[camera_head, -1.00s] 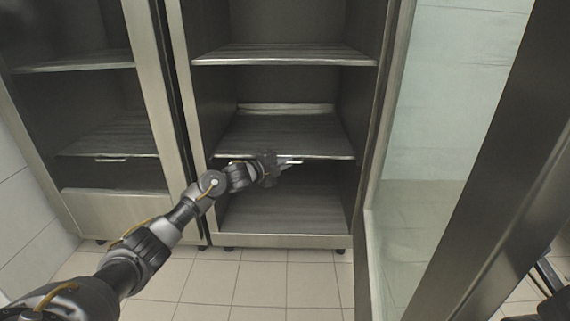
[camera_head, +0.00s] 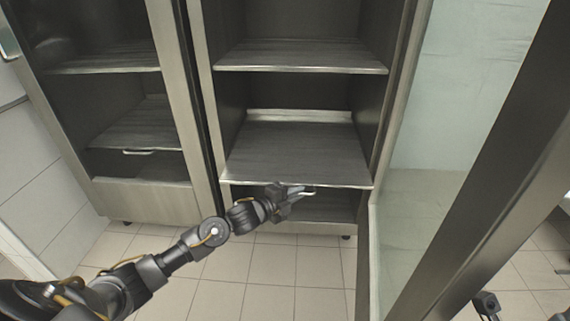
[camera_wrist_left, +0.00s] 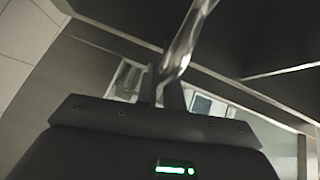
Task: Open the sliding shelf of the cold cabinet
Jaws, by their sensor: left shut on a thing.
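The cold cabinet (camera_head: 207,120) is a tall steel unit with its right bay's door open. In that bay the sliding shelf (camera_head: 300,150), a grey ribbed plate, is partly drawn out, with a gap behind it at the back wall. A thin metal handle (camera_head: 305,193) sits under its front edge. My left gripper (camera_head: 287,196) comes in from the left and is shut on this handle. In the left wrist view, the bright handle (camera_wrist_left: 183,45) runs between the fingers (camera_wrist_left: 160,88).
The open glass door (camera_head: 440,190) with its dark frame stands at the right. A fixed-looking upper shelf (camera_head: 300,57) is above. The left bay has its own shelf (camera_head: 135,127) with a handle. Tiled floor (camera_head: 240,270) lies clear in front.

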